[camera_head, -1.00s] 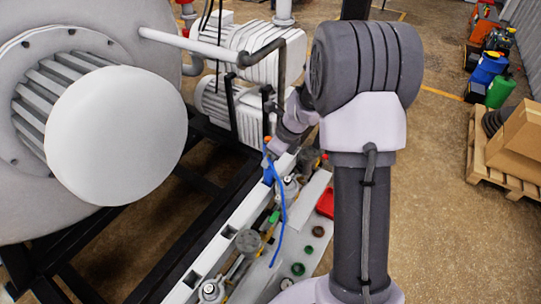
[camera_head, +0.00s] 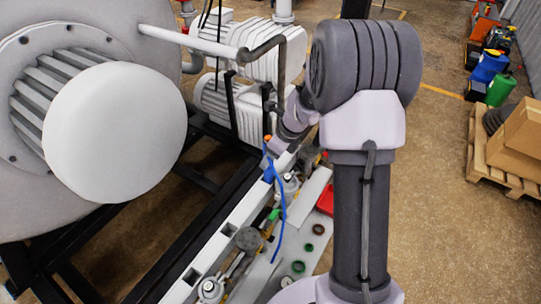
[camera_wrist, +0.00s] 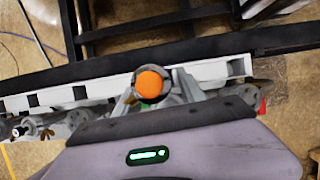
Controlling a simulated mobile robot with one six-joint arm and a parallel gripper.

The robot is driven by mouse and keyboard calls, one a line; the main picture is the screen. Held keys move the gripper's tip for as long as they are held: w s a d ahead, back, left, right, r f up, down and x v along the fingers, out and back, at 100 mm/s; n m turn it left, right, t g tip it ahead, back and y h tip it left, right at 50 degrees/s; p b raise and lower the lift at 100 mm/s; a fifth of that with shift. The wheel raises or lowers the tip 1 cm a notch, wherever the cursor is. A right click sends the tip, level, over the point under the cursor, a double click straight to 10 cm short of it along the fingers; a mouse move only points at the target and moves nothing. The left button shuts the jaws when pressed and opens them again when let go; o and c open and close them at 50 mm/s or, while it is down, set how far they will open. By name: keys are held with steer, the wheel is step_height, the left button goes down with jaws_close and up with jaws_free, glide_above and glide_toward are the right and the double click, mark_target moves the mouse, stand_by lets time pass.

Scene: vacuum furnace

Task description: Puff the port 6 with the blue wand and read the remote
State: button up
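The blue wand (camera_head: 268,172) stands roughly upright over the long pale rail, with a thin blue hose hanging from it. My gripper (camera_wrist: 158,88) has its two fingers on either side of a round orange end (camera_wrist: 149,84), which appears to be the top of the wand. The same orange end shows in the head view (camera_head: 267,139). The wand's lower tip is hidden in the wrist view. Several fittings and valves (camera_head: 248,238) line the rail; no port numbers are legible, so I cannot tell which is port 6. I cannot make out the remote's reading.
The big grey furnace vessel (camera_head: 115,130) and black frame (camera_head: 165,262) fill the left. White pumps (camera_head: 225,108) stand behind. A red object (camera_head: 326,199) and small green caps (camera_head: 298,267) lie on the panel. A pallet with boxes (camera_head: 510,150) stands right; floor between is clear.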

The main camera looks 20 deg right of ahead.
steer(key=shift+o, duration=0.2)
steer(key=shift+r, duration=0.1)
steer(key=p+v, duration=0.4)
steer(key=v, duration=1.3)
steer(key=shift+r, duration=0.15)
steer(key=shift+w, duration=0.1)
stand_by(0.9)
jaws_close()
stand_by(1.6)
